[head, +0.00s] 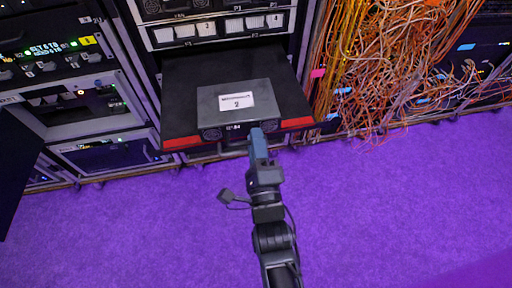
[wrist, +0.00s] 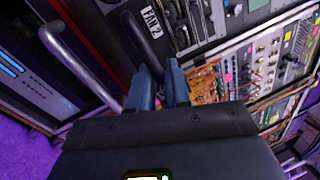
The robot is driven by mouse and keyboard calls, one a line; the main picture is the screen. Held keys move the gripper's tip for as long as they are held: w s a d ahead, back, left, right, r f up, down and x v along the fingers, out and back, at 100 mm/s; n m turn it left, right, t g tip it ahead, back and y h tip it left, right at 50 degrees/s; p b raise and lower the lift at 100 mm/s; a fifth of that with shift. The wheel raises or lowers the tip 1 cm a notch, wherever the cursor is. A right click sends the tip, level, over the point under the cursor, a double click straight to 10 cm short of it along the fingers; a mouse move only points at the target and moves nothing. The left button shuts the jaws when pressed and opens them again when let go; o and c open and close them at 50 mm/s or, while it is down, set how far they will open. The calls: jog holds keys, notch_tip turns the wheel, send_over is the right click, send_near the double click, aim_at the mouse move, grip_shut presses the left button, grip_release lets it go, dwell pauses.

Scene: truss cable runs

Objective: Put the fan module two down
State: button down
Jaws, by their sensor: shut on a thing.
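The fan module two is a dark grey box (head: 213,106) with a white label reading 2 in the head view. It lies over a black pull-out shelf (head: 185,85) with red front corners; whether it touches the shelf I cannot tell. My gripper (head: 257,134) is at the module's front edge. In the wrist view the blue fingers of my gripper (wrist: 160,88) are shut on the module's dark handle (wrist: 147,38), beside a label reading FAN 2 (wrist: 153,23). The handle's lower part is hidden behind the fingers.
A row of numbered slots (head: 220,27) is above the shelf. Rack equipment (head: 85,100) stands at the left, and tangled orange and yellow cables (head: 375,60) hang at the right. The purple floor (head: 400,210) in front is clear.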

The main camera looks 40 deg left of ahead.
jog(key=shift+f, duration=1.2)
jog(key=shift+f, duration=0.15)
jog(key=c, duration=1.1)
grip_release()
jog(key=shift+f, duration=0.1)
jog(key=v, duration=1.2)
jog(key=shift+b, duration=0.35)
